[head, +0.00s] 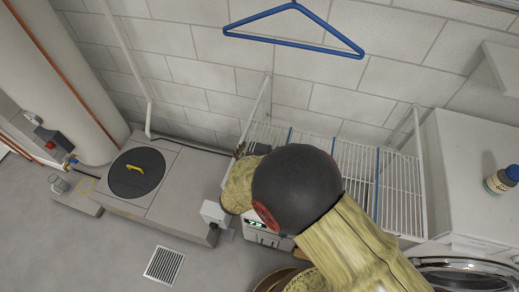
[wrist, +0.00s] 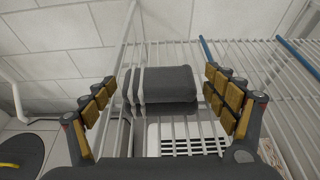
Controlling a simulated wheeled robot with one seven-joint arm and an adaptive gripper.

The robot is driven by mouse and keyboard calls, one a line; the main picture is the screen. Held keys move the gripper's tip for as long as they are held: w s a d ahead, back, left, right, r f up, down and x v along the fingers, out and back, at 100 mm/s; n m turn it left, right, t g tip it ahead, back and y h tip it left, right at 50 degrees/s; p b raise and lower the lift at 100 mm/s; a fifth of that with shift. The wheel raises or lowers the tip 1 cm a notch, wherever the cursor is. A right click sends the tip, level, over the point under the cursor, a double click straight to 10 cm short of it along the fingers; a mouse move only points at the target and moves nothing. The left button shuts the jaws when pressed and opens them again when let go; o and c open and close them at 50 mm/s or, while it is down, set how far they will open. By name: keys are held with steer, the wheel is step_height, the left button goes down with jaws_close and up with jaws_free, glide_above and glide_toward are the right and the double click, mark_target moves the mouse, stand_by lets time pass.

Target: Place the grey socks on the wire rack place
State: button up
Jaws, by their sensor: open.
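The grey socks (wrist: 172,84), a dark folded bundle, are at the wire rack (wrist: 245,60) in the wrist view. A few white wires cross in front of their left part, and the rest shows uncovered. My gripper (wrist: 159,78) is open, with one padded finger on each side of the socks. The fingers appear apart from the socks. In the head view, the white wire rack (head: 398,190) stands against the wall, and my arm hides the socks and most of my gripper.
A blue hanger (head: 293,30) hangs above the rack. A white appliance (head: 465,185) stands right of it, with a blue-capped bottle (head: 503,181) on top. A grey box with a round black lid (head: 138,173) is at left.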

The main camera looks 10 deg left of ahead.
steer(key=shift+r, duration=0.25)
steer(key=p+v, duration=0.3)
steer(key=v, duration=0.9)
steer(key=shift+f, duration=0.1)
steer(key=w+d+r+m+g+h, duration=0.1)
steer(key=d+r+m+g+h, duration=0.1)
steer(key=d+r+m, duration=0.5)
steer(key=d+r+m+g+h, duration=0.2)
steer(key=d+r+m+g, duration=0.15)
steer(key=d, duration=0.55)
steer(key=w+d+r+m+g+h, duration=0.1)
steer(key=d+r+m+g+h, duration=0.1)
steer(key=d+r+m, duration=0.4)
steer(key=s+d+r+m+y, duration=0.3)
steer(key=s+d+r+m, duration=0.1)
steer(key=s+m, duration=0.3)
steer(key=s+d+r+m+y, duration=0.4)
steer(key=s+d+r+m, duration=0.1)
steer(key=m, duration=0.6)
steer(key=shift+s+d+r+m, duration=0.35)
steer(key=shift+s+r, duration=0.55)
steer(key=shift+r, duration=0.1)
